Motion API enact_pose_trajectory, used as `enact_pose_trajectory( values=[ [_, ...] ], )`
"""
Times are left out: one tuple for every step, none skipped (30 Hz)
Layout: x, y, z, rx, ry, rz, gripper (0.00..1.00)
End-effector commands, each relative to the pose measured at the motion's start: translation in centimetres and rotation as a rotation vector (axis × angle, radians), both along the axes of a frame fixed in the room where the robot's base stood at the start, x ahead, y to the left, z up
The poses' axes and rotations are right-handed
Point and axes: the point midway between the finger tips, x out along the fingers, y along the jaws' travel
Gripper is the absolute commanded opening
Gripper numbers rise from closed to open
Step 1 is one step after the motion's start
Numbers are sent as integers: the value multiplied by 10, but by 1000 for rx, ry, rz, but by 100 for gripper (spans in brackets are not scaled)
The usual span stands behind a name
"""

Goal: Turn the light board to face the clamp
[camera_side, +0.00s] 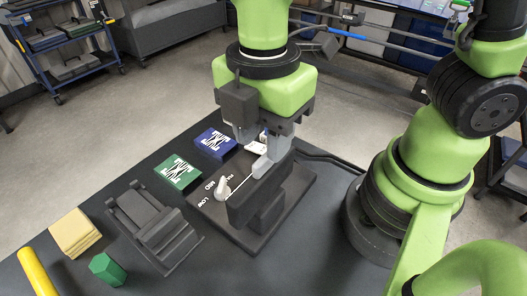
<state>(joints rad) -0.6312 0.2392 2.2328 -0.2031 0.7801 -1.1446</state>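The board has a white knob (222,188) and white lettering that reads LOW, MED and what looks like FULL. I cannot tell for sure which part is the light board and which is the clamp. The arm hides the board's far side.
A dark grey slotted fixture (155,226) lies left of the board. Green (177,171) and blue (215,142) marked blocks sit behind. A tan block (74,233), a green hexagonal piece (107,269) and a yellow cylinder (38,275) are at left. The front table is clear.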

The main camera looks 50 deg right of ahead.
Motion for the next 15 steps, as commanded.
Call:
enact_pose_trajectory(
  values=[
    [-1, -1, -9, -4, 5, 0, 38],
    [-1, -1, -13, -4, 5, -1, 38],
    [-1, -1, -19, -3, 4, -1, 38],
    [-1, -1, -22, -3, 4, -1, 38],
    [-1, -1, -25, -3, 4, -1, 38],
    [0, -1, -29, -2, 3, -1, 38],
    [0, -1, -31, -2, 3, -2, 38],
    [0, 0, -33, -1, 2, -2, 38],
    [0, 0, -35, -1, 2, -3, 38],
    [0, 0, -36, 0, 0, -2, 38],
    [0, 0, -37, 1, 0, -2, 38],
    [0, 0, -37, 1, -1, -2, 38],
    [0, 0, -38, 1, -1, -3, 38],
    [0, 0, -38, 1, -1, -3, 38],
    [0, 0, -38, 1, -1, -3, 38]
  ],
)
